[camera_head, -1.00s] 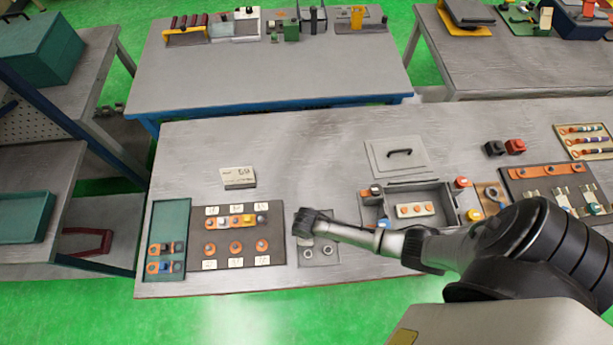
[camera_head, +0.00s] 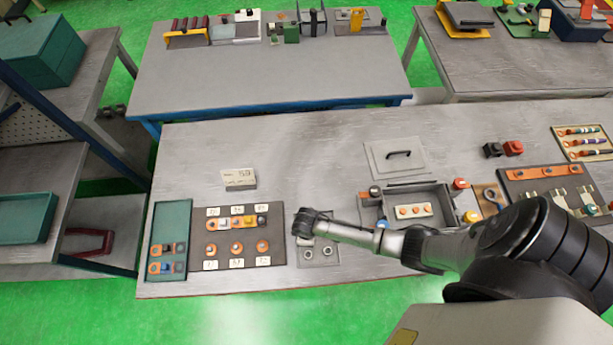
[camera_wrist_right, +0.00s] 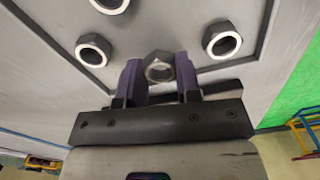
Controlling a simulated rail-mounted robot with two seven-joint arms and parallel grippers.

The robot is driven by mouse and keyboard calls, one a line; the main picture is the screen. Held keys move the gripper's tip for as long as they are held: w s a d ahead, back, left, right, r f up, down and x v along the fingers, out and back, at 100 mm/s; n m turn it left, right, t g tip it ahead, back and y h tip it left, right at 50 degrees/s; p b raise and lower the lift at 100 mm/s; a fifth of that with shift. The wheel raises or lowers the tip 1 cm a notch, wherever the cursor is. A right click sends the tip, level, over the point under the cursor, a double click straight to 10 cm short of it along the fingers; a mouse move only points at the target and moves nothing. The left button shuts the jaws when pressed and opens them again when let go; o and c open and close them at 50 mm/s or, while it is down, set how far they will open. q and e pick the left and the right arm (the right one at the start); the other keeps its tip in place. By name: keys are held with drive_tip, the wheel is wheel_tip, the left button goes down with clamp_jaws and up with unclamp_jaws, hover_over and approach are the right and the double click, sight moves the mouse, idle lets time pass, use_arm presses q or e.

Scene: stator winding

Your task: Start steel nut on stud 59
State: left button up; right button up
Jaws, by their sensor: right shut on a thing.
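In the right wrist view a steel nut (camera_wrist_right: 159,68) sits between the two purple fingers of my right gripper (camera_wrist_right: 158,75), which is shut on it. More steel nuts (camera_wrist_right: 222,40) lie around it on the grey nut tray (camera_wrist_right: 150,22). In the head view my right gripper (camera_head: 305,222) is over the nut tray (camera_head: 318,254), and the arm hides part of it. The dark stud board (camera_head: 280,257) is just left of the tray, with orange terminals (camera_head: 237,249) and white number labels (camera_head: 237,264), too small to read surely. My left gripper is not in view.
A white card (camera_head: 239,179) with a number stands behind the board. A green tray (camera_head: 172,210) with small parts is at the left. A grey open box (camera_head: 450,190) and a lid (camera_head: 396,155) are to the right. The table's middle back is clear.

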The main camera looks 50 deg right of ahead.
drive_tip(key=shift+r+p, duration=2.55)
drive_tip(key=shift+r, duration=0.1)
wheel_tip(320, 180, up, 3)
drive_tip(key=shift+f+p, duration=0.2)
drive_tip(key=shift+p, duration=0.55)
